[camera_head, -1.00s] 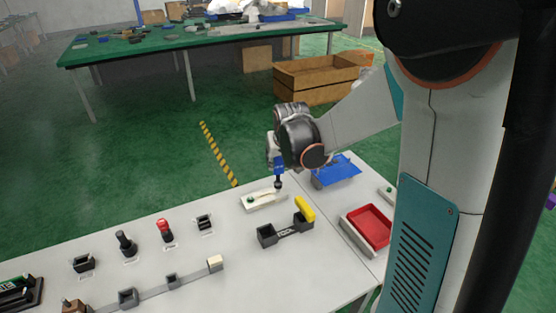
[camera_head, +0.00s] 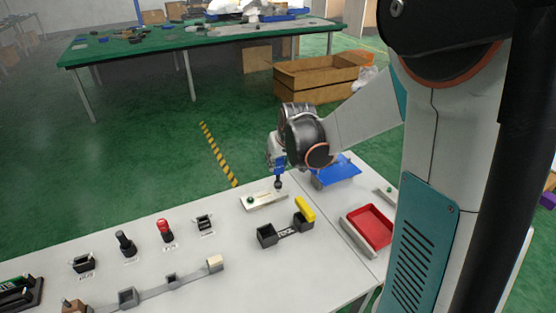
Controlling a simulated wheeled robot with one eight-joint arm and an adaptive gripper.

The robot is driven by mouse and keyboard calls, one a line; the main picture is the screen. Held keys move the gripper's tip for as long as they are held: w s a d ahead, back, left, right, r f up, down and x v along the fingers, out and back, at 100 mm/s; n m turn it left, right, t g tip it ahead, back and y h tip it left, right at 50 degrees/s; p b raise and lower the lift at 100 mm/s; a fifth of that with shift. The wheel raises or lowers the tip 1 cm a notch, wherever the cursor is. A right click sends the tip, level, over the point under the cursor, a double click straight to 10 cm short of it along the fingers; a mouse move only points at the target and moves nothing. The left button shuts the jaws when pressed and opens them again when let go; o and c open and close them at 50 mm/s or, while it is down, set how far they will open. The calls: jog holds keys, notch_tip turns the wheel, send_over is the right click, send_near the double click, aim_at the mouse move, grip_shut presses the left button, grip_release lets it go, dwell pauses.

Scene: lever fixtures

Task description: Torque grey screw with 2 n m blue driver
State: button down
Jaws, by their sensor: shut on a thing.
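My gripper (camera_head: 278,160) points down over the white table, shut on a blue driver (camera_head: 279,171). The driver is upright with its dark lower end at the right part of a pale plate fixture (camera_head: 264,202). A green screw (camera_head: 250,199) stands at the left part of this plate. The grey screw is not visible; the driver's end covers that spot, and I cannot tell whether it touches a screw. A yellow driver (camera_head: 305,208) sits at the right end of a dark holder (camera_head: 267,235); the holder's left socket is empty.
A red tray (camera_head: 370,226) is on the right, and a blue item (camera_head: 340,172) lies behind the gripper. A red-topped lever (camera_head: 165,230), a black knob (camera_head: 125,243) and other fixtures stand to the left.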

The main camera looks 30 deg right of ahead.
jog(key=shift+f+b, duration=0.6)
jog(key=shift+f, duration=0.2)
jog(key=m+h, duration=0.2)
jog(key=m, duration=0.1)
jog(key=shift+m+g, duration=0.3)
jog(key=shift+m, duration=0.1)
jog(key=m+g+h, duration=0.1)
jog(key=m, duration=0.3)
jog(key=shift+h, duration=0.4)
jog(key=m+g+h, duration=0.1)
jog(key=m+g, duration=0.1)
jog(key=m, duration=0.2)
jog(key=m+g, duration=0.2)
jog(key=m, duration=0.2)
jog(key=shift+h, duration=0.3)
jog(key=shift+r, duration=0.1)
